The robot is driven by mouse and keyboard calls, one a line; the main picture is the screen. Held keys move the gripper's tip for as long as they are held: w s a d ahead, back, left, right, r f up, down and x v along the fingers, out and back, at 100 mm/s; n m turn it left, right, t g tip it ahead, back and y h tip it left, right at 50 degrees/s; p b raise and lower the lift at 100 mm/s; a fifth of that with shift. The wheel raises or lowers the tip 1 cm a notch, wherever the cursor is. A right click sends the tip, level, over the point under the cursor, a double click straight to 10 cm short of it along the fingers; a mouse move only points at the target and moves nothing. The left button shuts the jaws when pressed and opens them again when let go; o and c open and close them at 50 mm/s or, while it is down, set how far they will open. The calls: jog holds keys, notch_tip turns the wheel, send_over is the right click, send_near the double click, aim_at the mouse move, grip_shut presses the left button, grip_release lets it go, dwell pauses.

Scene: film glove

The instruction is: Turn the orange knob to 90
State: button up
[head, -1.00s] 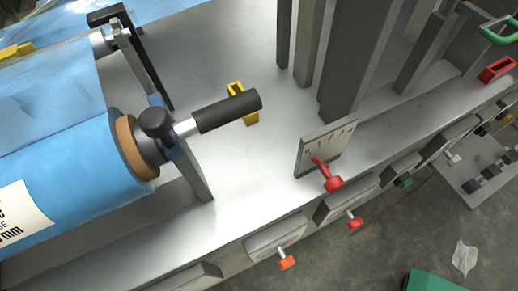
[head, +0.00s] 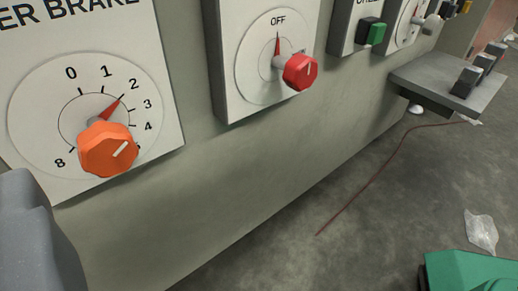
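The orange knob (head: 108,150) sticks out from a white dial plate (head: 165,125) at the left, under lettering that reads in part "ER BRAKE". Its red pointer (head: 111,108) points at about 2. The scale's visible numbers run from 0 to 4, with 8 at lower left; the knob covers part of the lower scale, and I see no 90. A grey rounded part (head: 35,235) fills the lower left corner, close in front of the panel. It may be part of my gripper, but no fingertips show and nothing is seen touching the knob.
A red knob (head: 300,72) on a second dial points to OFF. Farther right are a green button (head: 376,33), another dial and a grey shelf (head: 445,88) with dark blocks. A thin cable and crumpled plastic (head: 481,231) lie on the floor. A green object (head: 470,272) stands lower right.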

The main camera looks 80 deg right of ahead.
jog(key=n+h, duration=0.1)
send_near(114, 160)
jog(key=s+a, duration=0.1)
jog(key=a, duration=0.1)
jog(key=s+b, duration=0.1)
jog(key=shift+h, duration=0.3)
jog(key=b+x, duration=0.3)
jog(key=x, duration=1)
jog(key=shift+w+d+f, duration=0.1)
jog(key=shift+w+d, duration=0.15)
jog(key=shift+d, duration=0.05)
